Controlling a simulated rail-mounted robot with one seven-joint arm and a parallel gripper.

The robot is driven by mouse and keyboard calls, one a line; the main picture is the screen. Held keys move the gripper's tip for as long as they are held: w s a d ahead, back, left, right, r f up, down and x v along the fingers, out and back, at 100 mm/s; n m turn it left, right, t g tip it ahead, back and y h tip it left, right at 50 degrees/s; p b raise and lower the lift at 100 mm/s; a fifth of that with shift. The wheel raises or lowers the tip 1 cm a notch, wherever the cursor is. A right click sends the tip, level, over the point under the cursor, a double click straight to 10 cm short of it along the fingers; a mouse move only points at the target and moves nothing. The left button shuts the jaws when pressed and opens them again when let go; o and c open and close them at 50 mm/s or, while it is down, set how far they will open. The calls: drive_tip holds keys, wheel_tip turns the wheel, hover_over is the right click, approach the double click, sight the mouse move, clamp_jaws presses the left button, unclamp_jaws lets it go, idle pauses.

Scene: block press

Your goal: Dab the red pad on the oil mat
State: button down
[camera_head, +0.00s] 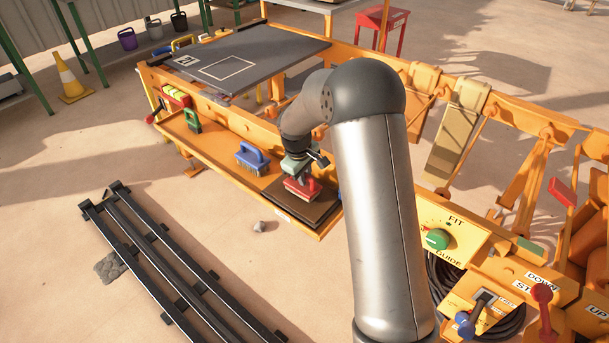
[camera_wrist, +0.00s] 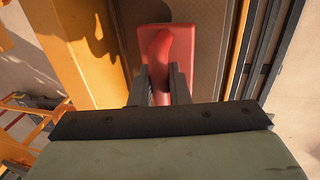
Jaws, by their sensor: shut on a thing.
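My gripper (camera_head: 299,174) is shut on the red pad (camera_head: 302,190). In the wrist view the two dark fingers of my gripper (camera_wrist: 160,84) stand on either side of the red handle of the pad (camera_wrist: 168,50). The red pad is upright, bristles down, over the dark brown oil mat (camera_head: 317,212) at the right end of the orange tray. The mat also shows in the wrist view (camera_wrist: 211,50). I cannot tell whether the bristles touch the mat.
A blue brush (camera_head: 252,158) and a green one (camera_head: 193,119) stand on the orange tray (camera_head: 222,151) to the left. A grey plate (camera_head: 265,50) with a white square outline lies behind. A control panel with a green knob (camera_head: 437,239) is at the right. Black rails (camera_head: 160,250) lie on the ground.

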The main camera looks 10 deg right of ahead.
drive_tip(key=shift+f+b, duration=0.3)
drive_tip(key=shift+f, duration=0.25)
idle(1.1)
drive_tip(key=shift+r+p, duration=2.55)
drive_tip(key=shift+r, duration=1.05)
